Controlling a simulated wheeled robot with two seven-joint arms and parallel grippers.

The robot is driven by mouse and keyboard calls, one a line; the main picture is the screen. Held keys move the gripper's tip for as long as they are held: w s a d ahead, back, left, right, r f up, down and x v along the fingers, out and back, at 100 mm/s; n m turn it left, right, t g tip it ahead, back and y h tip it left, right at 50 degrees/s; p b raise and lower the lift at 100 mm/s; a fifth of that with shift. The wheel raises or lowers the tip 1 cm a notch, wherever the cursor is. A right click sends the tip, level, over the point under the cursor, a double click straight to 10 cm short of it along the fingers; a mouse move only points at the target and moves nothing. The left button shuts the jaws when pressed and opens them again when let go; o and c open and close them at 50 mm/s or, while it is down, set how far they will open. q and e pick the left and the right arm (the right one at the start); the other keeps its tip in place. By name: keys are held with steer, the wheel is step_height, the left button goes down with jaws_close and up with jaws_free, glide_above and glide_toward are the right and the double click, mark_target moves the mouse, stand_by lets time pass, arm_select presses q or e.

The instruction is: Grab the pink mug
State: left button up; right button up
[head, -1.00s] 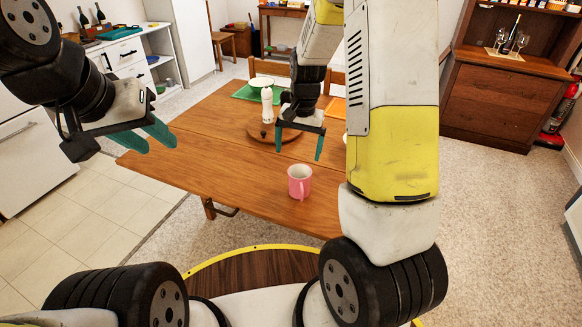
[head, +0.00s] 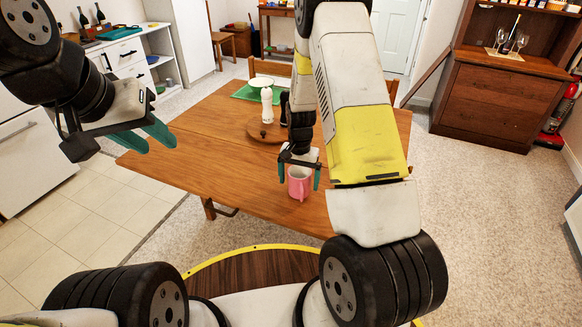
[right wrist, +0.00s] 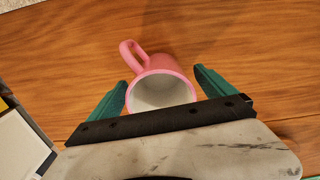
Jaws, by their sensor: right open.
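The pink mug (head: 299,184) stands upright on the wooden table near its front edge, with its handle toward me in the head view. My right gripper (head: 299,176) is open over the mug, with one teal finger on each side of it. In the right wrist view the mug (right wrist: 157,76) shows its pale inside and its handle pointing away, and it lies between the open fingers (right wrist: 160,86). I cannot tell whether either finger touches it. My left gripper (head: 160,140) is open and empty, left of the table.
The wooden table (head: 190,151) is clear around the mug. Farther back are a round wooden board (head: 257,131), a white bottle-shaped item (head: 267,106) and a green placemat (head: 243,92). A cabinet (head: 500,95) stands at the back right.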

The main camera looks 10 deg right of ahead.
steer(key=c, duration=1.7)
steer(key=shift+c, duration=0.5)
steer(key=shift+r, duration=0.1)
